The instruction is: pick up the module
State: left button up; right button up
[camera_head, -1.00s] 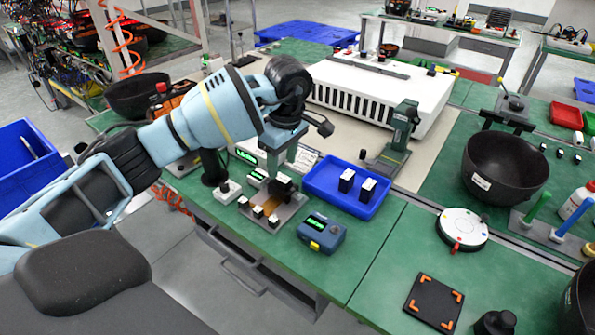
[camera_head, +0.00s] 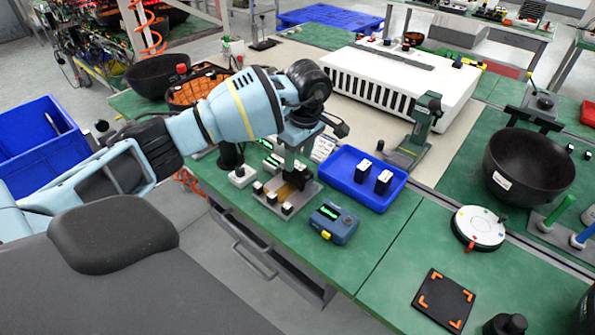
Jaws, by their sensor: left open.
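Two black modules with pale label faces stand upright in the blue tray, one on the left (camera_head: 362,171) and one on the right (camera_head: 383,183). My left gripper (camera_head: 296,178) is open and points down over a grey fixture plate (camera_head: 310,193), left of the tray. Dark shapes at its fingertips blend together, so I cannot tell whether a module stands between the fingers. Small black-and-white blocks (camera_head: 271,198) line the front edge of the plate. My right gripper is not in view.
The blue tray (camera_head: 345,190) lies right of my gripper. A blue meter (camera_head: 334,222) sits in front of the plate. A white slotted chassis (camera_head: 400,85) and a green stand (camera_head: 422,125) are behind. A black bowl (camera_head: 525,168) and white disc (camera_head: 478,229) are at right.

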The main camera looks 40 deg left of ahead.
pick_arm(q)
jog(key=shift+w+a+f, duration=0.1)
jog(key=shift+a+f, duration=0.05)
jog(key=shift+f, duration=0.55)
jog(key=shift+a+f, duration=0.1)
jog(key=shift+f, duration=0.6)
grip_shut()
jog(key=shift+r, duration=0.1)
jog(key=shift+r, duration=0.5)
notch_tip(320, 180, up, 2)
jog(key=shift+r, duration=0.1)
jog(key=s+a+r+b, duration=0.1)
jog(key=s, duration=1.5)
jog(key=shift+r, duration=0.3)
